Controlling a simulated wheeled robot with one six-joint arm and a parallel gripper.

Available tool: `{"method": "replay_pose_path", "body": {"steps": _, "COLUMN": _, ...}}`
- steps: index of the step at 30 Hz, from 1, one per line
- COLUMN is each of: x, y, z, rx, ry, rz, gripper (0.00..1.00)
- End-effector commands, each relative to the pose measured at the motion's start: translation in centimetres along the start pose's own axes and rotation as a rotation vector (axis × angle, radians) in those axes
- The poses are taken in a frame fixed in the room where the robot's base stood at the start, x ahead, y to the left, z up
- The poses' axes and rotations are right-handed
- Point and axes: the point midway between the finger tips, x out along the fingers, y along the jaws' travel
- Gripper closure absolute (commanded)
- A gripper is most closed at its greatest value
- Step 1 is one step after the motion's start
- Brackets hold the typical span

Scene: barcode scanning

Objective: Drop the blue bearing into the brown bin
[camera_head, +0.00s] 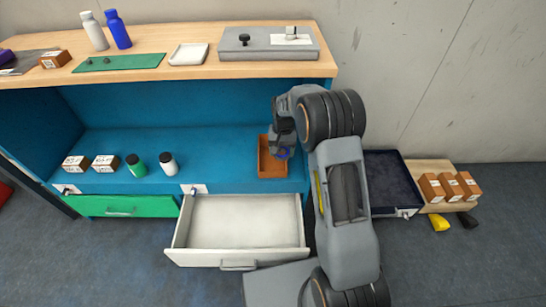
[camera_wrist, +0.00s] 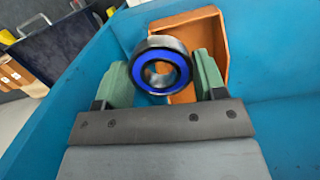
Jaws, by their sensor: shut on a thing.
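The blue bearing (camera_wrist: 160,68) is a black ring with a blue face, held between the two green finger pads of my gripper (camera_wrist: 160,78) in the wrist view. In the head view the bearing (camera_head: 283,153) is a small blue patch at the end of my gripper (camera_head: 281,146), partly hidden by it. The brown bin (camera_head: 268,172) stands on the blue shelf under the wooden top. In the wrist view the bin (camera_wrist: 208,30) is behind the bearing, and its inside shows through the ring. The bearing appears above the bin's right part; the exact height is unclear.
An open white drawer (camera_head: 246,218) is below the bin. A green closed drawer (camera_head: 122,206) is at left. Small boxes and two bottles stand on the blue shelf (camera_head: 215,155).

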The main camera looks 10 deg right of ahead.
Motion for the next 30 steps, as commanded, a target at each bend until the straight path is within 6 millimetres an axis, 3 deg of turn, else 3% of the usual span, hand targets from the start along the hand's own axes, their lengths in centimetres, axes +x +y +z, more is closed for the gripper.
{"method": "replay_pose_path", "body": {"steps": 6, "x": -0.4, "y": -1.6, "z": -4.8, "rx": 0.206, "ry": -0.001, "rz": -0.026, "gripper": 0.66}}
{"method": "replay_pose_path", "body": {"steps": 12, "x": -0.7, "y": -2.3, "z": -7.3, "rx": 0.34, "ry": -0.005, "rz": -0.044, "gripper": 0.66}}
{"method": "replay_pose_path", "body": {"steps": 22, "x": -0.3, "y": -2.6, "z": -8.6, "rx": 0.415, "ry": -0.009, "rz": -0.053, "gripper": 0.66}}
{"method": "replay_pose_path", "body": {"steps": 30, "x": 2.0, "y": -2.6, "z": -8.9, "rx": 0.415, "ry": -0.009, "rz": -0.053, "gripper": 0.66}}
